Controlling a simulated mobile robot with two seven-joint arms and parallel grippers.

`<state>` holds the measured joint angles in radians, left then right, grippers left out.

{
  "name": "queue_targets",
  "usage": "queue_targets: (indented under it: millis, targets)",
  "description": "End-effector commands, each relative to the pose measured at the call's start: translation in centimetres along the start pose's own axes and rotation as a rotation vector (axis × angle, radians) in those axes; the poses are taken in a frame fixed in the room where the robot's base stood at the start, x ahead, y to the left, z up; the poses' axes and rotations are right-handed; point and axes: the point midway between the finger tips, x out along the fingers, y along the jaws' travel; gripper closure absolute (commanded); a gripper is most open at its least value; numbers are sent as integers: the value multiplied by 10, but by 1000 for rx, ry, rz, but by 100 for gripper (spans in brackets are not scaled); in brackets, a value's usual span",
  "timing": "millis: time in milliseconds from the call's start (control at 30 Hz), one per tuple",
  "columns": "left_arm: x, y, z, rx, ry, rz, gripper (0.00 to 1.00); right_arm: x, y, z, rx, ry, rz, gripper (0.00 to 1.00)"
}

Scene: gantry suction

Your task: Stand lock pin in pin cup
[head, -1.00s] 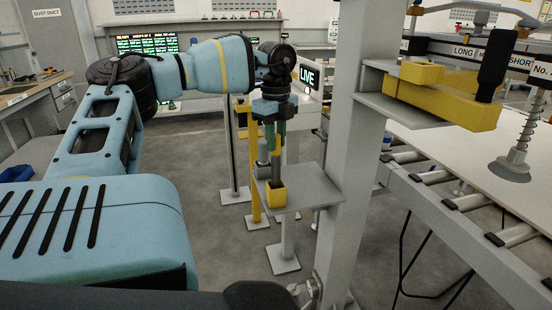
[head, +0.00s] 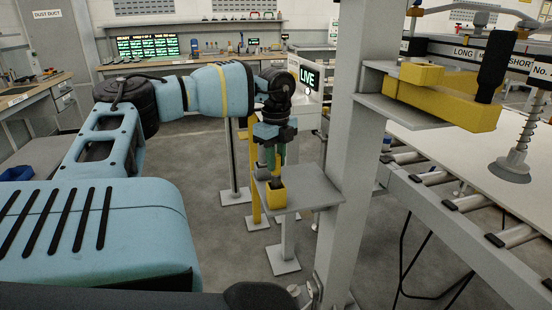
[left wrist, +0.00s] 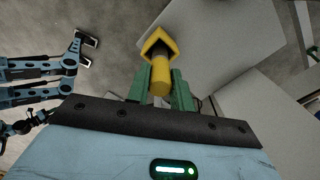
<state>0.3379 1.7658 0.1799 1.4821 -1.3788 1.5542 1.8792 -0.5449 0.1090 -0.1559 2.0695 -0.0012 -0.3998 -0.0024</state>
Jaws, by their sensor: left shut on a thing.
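My left gripper (head: 275,160) is shut on the lock pin, above the near left part of a small grey shelf. The pin's yellow end (left wrist: 159,84) shows between the green fingers in the left wrist view. The pin cup (head: 277,200) is a square yellow cup on the shelf, right below the fingers. In the left wrist view the cup (left wrist: 146,46) lies in line with the pin, its dark opening partly covered by it. The pin's lower end is at the cup's mouth; I cannot tell how deep. My right gripper is not in view.
The grey shelf (head: 312,190) has bare room right of the cup. A thick grey post (head: 348,150) stands at its right side. A yellow clamp block (head: 440,98) juts out higher up. A roller conveyor (head: 440,210) with a pale sheet lies at the right.

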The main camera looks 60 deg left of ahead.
Motion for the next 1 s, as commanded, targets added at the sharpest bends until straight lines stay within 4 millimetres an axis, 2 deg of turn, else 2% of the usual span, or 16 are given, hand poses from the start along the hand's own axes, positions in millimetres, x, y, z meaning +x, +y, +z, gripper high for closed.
queue_targets:
  millis: [67,100,267,533,667,767,1000]
  targets:
    - [2,0,0,0,0,-1,100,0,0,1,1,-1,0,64]
    - [3,0,0,0,0,1,76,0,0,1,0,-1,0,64]
    - [3,0,0,0,0,1,56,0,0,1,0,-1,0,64]
    - [2,0,0,0,0,1,56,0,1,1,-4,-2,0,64]
    - [-5,0,0,0,0,-1,56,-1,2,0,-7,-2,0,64]
    - [-19,-1,0,0,-1,-4,56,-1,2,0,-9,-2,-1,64]
    - [-67,-1,0,-1,-2,-4,56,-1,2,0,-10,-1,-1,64]
